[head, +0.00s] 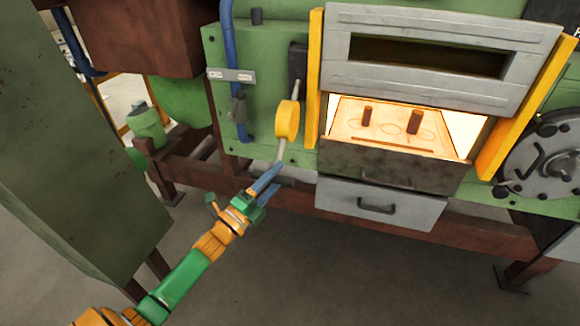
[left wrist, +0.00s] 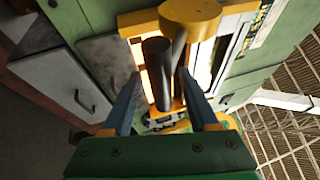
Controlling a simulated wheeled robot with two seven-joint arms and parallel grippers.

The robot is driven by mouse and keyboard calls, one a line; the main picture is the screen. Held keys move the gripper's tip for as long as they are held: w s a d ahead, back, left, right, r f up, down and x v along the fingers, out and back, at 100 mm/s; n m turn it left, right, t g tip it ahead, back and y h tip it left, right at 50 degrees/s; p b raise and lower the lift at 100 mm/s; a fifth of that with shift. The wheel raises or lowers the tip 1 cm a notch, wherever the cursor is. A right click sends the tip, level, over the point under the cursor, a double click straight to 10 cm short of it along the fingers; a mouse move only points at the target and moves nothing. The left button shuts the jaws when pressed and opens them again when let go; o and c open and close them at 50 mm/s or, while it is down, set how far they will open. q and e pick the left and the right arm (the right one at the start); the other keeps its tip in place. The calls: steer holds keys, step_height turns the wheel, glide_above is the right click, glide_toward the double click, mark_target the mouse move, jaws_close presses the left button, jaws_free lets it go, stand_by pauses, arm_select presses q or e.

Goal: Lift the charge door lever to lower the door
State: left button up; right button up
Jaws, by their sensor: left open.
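The charge door lever has a yellow hub (head: 287,121) on the green furnace panel, with a grey handle (head: 281,152) pointing down. My left gripper (head: 274,176) is open at the handle's lower end. In the left wrist view its blue fingers (left wrist: 160,103) stand either side of the grey handle (left wrist: 158,72), below the yellow hub (left wrist: 190,13); I cannot tell whether they touch it. The grey charge door (head: 430,88) with a dark slot is raised above the glowing opening. My right gripper is not in view.
Two small billets (head: 414,122) stand on the bright hearth in the opening. Yellow guide posts (head: 314,80) flank the door. A grey drawer (head: 380,204) is below. A blue pipe (head: 230,60) runs left of the lever. A large green panel (head: 70,160) stands at the left.

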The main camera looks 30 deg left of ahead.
arm_select(q)
steer(key=x, duration=0.2)
steer(key=shift+w+d+r, duration=0.1)
steer(key=shift+w+r, duration=0.1)
steer(key=shift+w, duration=0.3)
steer(key=shift+s+d, duration=0.1)
jaws_close()
stand_by(1.1)
